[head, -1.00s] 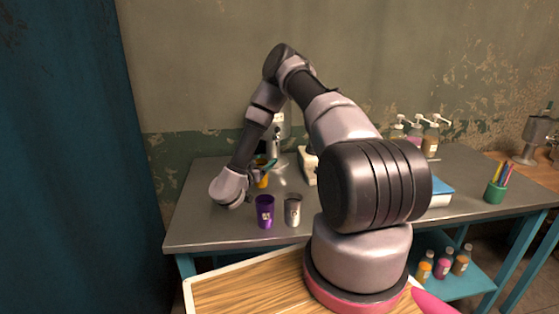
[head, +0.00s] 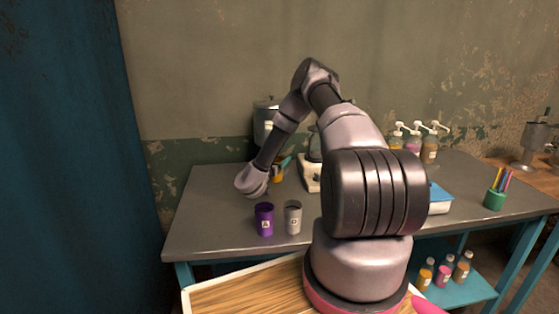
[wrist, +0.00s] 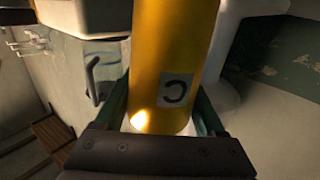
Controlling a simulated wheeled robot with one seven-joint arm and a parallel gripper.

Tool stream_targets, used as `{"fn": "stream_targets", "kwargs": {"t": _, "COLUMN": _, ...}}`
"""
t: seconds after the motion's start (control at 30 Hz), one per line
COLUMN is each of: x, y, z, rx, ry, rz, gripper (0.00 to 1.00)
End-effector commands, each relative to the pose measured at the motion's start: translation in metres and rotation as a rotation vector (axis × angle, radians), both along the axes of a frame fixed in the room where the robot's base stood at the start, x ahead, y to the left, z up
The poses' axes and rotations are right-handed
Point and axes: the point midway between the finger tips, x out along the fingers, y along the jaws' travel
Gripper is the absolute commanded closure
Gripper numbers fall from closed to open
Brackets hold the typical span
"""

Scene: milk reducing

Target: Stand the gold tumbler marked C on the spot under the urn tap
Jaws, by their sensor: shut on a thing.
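The gold tumbler marked C (wrist: 172,52) fills the middle of the wrist view, its label upside down there. My gripper (wrist: 162,112) is shut on it, one finger on each side. In the head view a small part of the gold tumbler (head: 278,177) shows beside my gripper (head: 283,166), behind my wrist. The urn (head: 265,112) stands at the back of the table, largely hidden by my arm. Its tap and the spot beneath are hidden in the head view. I cannot tell whether the tumbler touches the table.
A purple tumbler marked A (head: 264,220) and a silver tumbler marked D (head: 293,218) stand upright nearer the front edge. A white-based appliance (head: 308,174) stands right of my gripper. Pump bottles (head: 430,148) and a green pen cup (head: 494,200) are farther right. The table's left side is clear.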

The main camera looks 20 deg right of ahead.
Motion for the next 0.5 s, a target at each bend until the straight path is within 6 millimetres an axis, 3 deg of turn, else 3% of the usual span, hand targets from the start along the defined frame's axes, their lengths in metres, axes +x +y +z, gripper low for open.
{"fn": "stream_targets", "kwargs": {"t": 0.5, "x": 0.000, "y": 0.000, "z": -0.010, "rx": 0.002, "ry": 0.001, "rz": 0.000, "gripper": 0.84}}
